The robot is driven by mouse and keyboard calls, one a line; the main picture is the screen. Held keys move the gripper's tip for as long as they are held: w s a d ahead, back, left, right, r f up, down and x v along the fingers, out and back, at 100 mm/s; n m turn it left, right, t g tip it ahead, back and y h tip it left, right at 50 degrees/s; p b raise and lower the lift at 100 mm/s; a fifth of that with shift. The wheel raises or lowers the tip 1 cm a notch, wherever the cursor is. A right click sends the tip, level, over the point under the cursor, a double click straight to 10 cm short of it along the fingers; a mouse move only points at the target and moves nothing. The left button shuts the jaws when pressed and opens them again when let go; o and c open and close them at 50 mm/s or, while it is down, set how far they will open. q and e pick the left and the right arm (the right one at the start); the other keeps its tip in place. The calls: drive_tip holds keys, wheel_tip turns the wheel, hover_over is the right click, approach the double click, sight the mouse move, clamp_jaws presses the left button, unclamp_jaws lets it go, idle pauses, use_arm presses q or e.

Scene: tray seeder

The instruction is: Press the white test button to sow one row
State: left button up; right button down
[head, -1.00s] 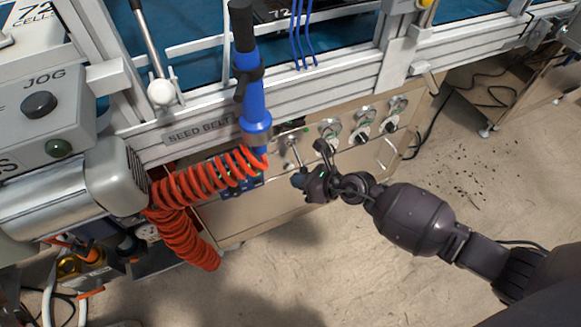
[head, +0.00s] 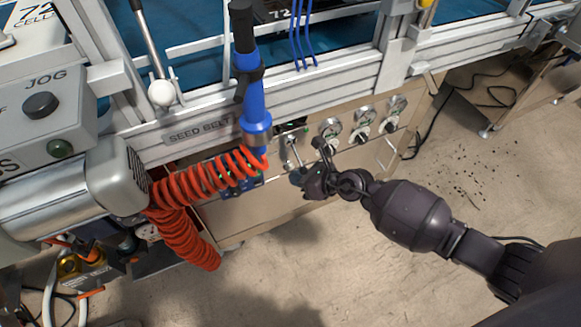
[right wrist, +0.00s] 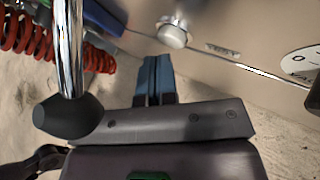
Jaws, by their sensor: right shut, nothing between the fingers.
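The white button (right wrist: 173,36) sits in a metal ring on the beige panel, beside a small label plate, in the right wrist view. I cannot make it out in the head view. My right gripper (right wrist: 157,62) is shut and empty, with its blue-grey fingers pointing at the panel. Its tips appear just below and left of the button in that picture. I see no clear contact. In the head view my right gripper (head: 309,181) is in front of the lower panel and hides part of it. My left gripper is out of view.
A chrome lever (right wrist: 70,45) with a black knob (right wrist: 70,115) stands close left of my gripper. An orange coiled hose (head: 200,183) and a blue hanging tool (head: 254,100) are further left.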

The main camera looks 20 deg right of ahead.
drive_tip(key=shift+w, duration=0.55)
idle(0.8)
idle(0.3)
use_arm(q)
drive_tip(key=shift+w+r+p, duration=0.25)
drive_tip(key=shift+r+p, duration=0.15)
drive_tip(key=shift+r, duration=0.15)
use_arm(e)
drive_tip(key=shift+s, duration=0.95)
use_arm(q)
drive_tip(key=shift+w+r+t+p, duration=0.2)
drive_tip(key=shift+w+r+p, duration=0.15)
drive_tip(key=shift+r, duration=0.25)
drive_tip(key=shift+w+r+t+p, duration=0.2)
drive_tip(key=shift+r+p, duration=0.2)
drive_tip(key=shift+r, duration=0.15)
use_arm(e)
drive_tip(key=shift+s+d, duration=0.2)
drive_tip(key=shift+s, duration=2.3)
